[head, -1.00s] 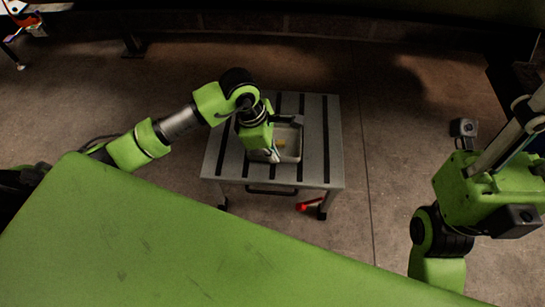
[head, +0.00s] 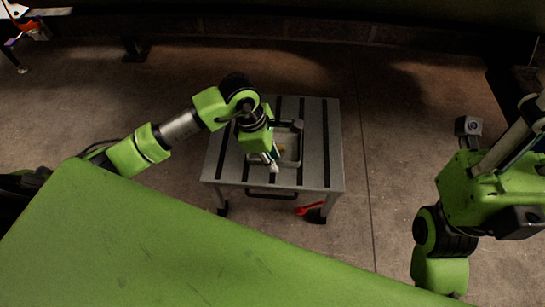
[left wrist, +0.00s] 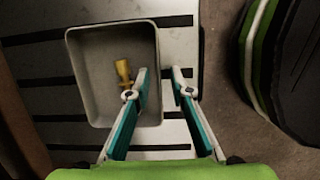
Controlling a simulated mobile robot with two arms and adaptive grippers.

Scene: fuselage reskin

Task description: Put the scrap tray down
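The scrap tray (head: 290,147) is a pale, shallow rectangular tray lying on a grey table top with black strips. It also shows in the left wrist view (left wrist: 95,70), with a small yellow piece (left wrist: 123,72) inside. My left gripper (head: 273,166) is at the tray's near side in the head view. In the left wrist view its teal-lined fingers (left wrist: 160,78) stand apart, one over the tray's inside and one outside, with the tray wall between them. They do not look closed on the wall. My right gripper (head: 508,140) shows only partly at the right edge; its fingertips are unclear.
The grey table (head: 325,150) has bare top on both sides of the tray. A red object (head: 309,209) lies low by the table's near right leg. A large green panel (head: 170,240) fills the foreground. Concrete floor (head: 390,130) is clear to the right.

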